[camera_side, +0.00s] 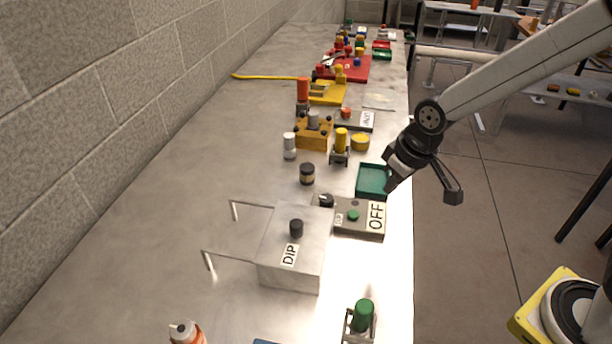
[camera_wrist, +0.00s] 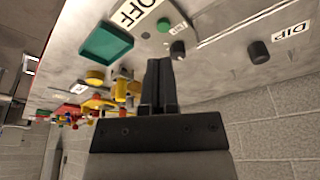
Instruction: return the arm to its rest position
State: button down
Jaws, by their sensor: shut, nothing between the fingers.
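My gripper (camera_wrist: 160,62) is shut and empty in the wrist view, its two dark fingers pressed together. In the side view my arm reaches in from the upper right, and the wrist hangs at the right edge of the long bench, beside the green tray (camera_side: 372,181). The fingers are hard to make out in that view. In the wrist view the green tray (camera_wrist: 106,46) and the OFF label (camera_wrist: 133,10) lie beyond the fingers.
A grey box labelled OFF (camera_side: 346,228) and a metal box labelled DIP (camera_side: 275,266) stand on the bench near the arm. Several coloured items fill the far bench. A brick wall (camera_side: 120,90) borders the left; open floor (camera_side: 480,240) lies right.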

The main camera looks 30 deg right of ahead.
jog(key=s+d+f+m, duration=0.2)
jog(key=s+d, duration=0.4)
jog(key=s, duration=0.2)
jog(key=shift+d+f+g+h, duration=0.15)
jog(key=shift+f+g+h, duration=0.05)
jog(key=shift+g+h, duration=0.1)
jog(key=c, duration=1.3)
grip_release()
jog(key=shift+w, duration=0.1)
